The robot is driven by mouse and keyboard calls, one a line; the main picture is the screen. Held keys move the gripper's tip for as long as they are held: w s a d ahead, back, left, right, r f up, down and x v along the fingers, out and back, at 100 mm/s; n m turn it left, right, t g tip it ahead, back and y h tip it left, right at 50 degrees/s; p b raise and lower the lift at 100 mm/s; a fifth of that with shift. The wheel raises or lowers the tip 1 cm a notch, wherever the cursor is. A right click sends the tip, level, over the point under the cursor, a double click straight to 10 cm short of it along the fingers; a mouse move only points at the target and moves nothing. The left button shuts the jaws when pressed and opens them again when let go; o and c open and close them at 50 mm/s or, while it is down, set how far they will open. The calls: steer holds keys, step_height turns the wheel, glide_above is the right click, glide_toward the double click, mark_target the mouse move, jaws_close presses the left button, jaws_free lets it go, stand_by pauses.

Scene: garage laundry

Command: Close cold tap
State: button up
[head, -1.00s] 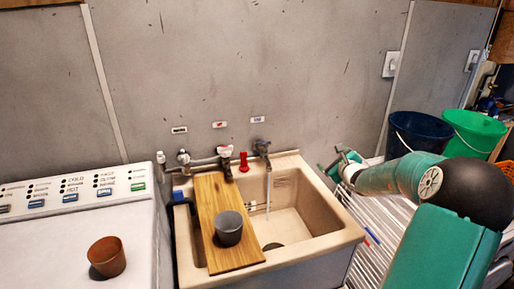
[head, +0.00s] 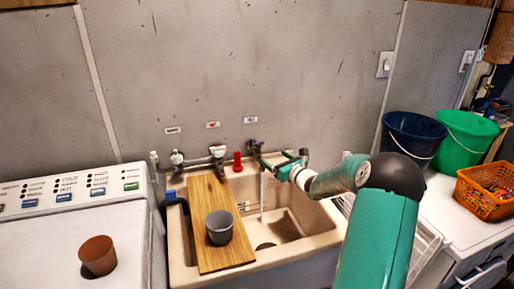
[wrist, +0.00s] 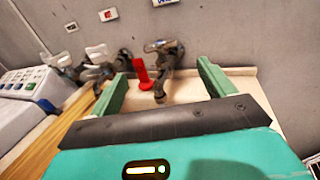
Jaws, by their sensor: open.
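The cold tap (head: 254,147) is the dark tap at the right of the row, below a wall label with a blue mark (head: 250,120). In the wrist view the cold tap (wrist: 163,52) stands ahead of my gripper, roughly between the two fingers. A thin stream of water (head: 262,188) falls beneath it into the sink. My gripper (head: 272,161) is open and empty, just right of and in front of the tap; its green fingers also show in the wrist view (wrist: 162,70). I cannot tell whether they touch the tap.
A red object (head: 237,162) stands close left of the cold tap. Two other taps, one with a white handle (head: 217,151), are further left. A wooden board (head: 205,192) with a grey cup (head: 219,226) spans the sink (head: 322,238). A washing machine (head: 95,227) stands left.

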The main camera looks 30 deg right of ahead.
mark_target(259, 148)
steer(key=w, duration=1.1)
steer(key=shift+w+a, duration=0.1)
steer(key=shift+a, duration=0.1)
steer(key=c, duration=1)
steer(key=shift+r, duration=0.1)
steer(key=shift+h, duration=0.3)
steer(key=shift+a+m+g+h, duration=0.15)
steer(key=shift+m+h, duration=0.7)
steer(key=shift+h, duration=0.3)
steer(key=shift+a+m+g+h, duration=0.1)
steer(key=shift+m+g+h, duration=0.05)
steer(key=shift+m+h, duration=0.85)
steer(key=shift+h, duration=0.35)
steer(key=o, duration=1)
steer(key=v, duration=1.3)
steer(key=shift+s, duration=0.4)
